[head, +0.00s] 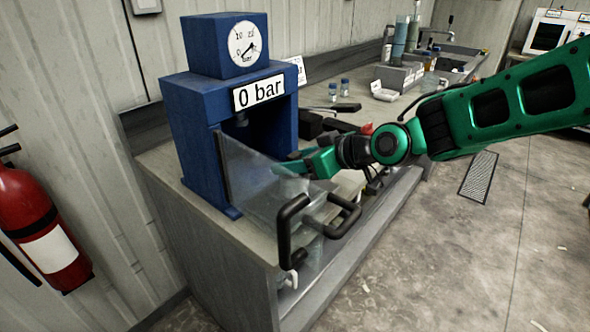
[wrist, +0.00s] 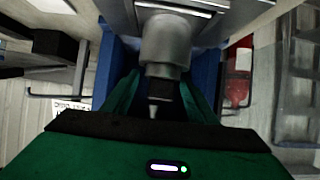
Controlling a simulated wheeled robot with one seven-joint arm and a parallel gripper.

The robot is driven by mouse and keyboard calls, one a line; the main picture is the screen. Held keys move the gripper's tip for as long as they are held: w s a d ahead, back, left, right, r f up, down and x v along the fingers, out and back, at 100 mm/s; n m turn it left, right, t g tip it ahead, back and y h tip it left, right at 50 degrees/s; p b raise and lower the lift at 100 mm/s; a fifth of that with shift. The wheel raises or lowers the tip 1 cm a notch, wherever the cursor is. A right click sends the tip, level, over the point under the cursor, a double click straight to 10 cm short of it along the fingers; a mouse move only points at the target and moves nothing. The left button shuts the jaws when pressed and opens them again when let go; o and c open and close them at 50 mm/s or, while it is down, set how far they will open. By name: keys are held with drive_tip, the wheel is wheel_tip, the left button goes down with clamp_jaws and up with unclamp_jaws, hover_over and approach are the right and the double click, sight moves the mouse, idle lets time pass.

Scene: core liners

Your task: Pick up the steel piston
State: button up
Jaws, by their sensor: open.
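A grey steel stepped cylinder, which looks like the steel piston (wrist: 165,48), is in the middle of the wrist view, narrowing towards my gripper. My gripper (wrist: 158,98) is open, with its dark green fingers on either side of the narrow end. I cannot tell whether they touch it. In the head view my gripper (head: 283,168) reaches in at the front of the blue press (head: 193,120), by the clear guard door (head: 255,190). The piston cannot be made out clearly in the head view.
The guard door stands out from the press, with black handles (head: 287,235) in front. A gauge (head: 245,43) and a "0 bar" sign (head: 258,92) are on the press. Small bottles (head: 345,86) stand behind on the bench. A fire extinguisher (head: 38,225) hangs at left.

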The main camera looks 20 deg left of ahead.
drive_tip(key=shift+c, duration=0.4)
drive_tip(key=c, duration=1.2)
